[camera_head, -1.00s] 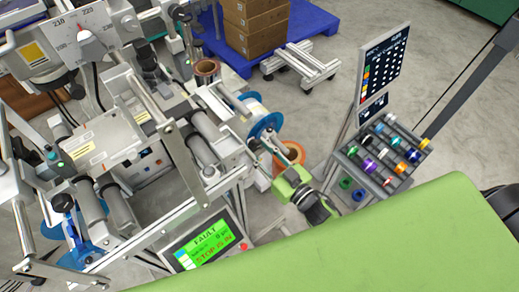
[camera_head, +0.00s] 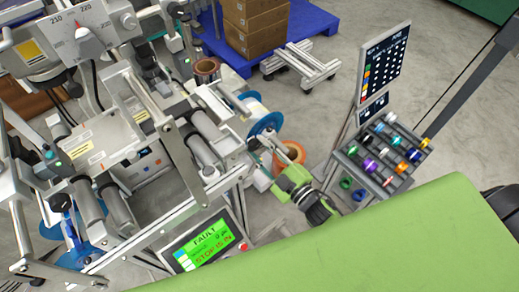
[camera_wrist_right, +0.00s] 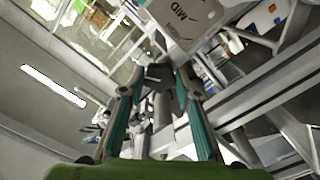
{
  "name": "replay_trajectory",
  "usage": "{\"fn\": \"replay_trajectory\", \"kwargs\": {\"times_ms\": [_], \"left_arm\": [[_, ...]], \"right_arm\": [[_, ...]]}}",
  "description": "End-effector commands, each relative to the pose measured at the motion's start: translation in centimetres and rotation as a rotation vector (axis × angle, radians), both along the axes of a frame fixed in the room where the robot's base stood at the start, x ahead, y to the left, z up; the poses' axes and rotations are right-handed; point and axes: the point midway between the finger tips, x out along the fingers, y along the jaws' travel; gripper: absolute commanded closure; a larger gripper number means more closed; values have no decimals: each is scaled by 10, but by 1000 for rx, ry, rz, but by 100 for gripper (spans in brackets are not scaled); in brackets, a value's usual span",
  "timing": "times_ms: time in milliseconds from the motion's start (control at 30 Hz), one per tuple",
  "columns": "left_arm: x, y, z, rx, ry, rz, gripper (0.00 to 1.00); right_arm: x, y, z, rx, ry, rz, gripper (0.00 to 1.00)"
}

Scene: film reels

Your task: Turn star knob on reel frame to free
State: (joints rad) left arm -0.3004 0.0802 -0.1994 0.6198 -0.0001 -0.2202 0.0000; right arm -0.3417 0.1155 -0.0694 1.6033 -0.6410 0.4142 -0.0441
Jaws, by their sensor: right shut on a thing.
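The reel frame (camera_head: 205,128) is a grey machine with rollers and blue-flanged reels on the left of the head view. My right gripper, on its green wrist, reaches the frame's right side, beside the blue reel (camera_head: 266,124); its fingertips are hard to make out there. In the right wrist view my right gripper (camera_wrist_right: 160,76) has its two fingers closed around a small dark part that looks like the star knob (camera_wrist_right: 158,72). The knob's shape and angle are mostly hidden by the fingers. My left gripper is in neither view.
A screen (camera_head: 207,243) on the frame shows FAULT and STOP IS IN. An orange ring (camera_head: 291,154) lies close by my right wrist. A rack of coloured spools (camera_head: 388,155) and a dark board (camera_head: 384,66) stand right. Cartons (camera_head: 256,25) sit on a blue pallet.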

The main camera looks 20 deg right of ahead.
Motion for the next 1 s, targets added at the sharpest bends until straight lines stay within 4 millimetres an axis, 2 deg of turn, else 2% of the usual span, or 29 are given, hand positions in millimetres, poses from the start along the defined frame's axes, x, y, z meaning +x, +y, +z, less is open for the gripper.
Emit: {"fn": "replay_trajectory", "kwargs": {"times_ms": [600,1000], "left_arm": [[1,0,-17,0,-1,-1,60],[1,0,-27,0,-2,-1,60]], "right_arm": [[0,0,-1,-540,-197,1,91],[0,0,0,-780,-283,0,91]]}}
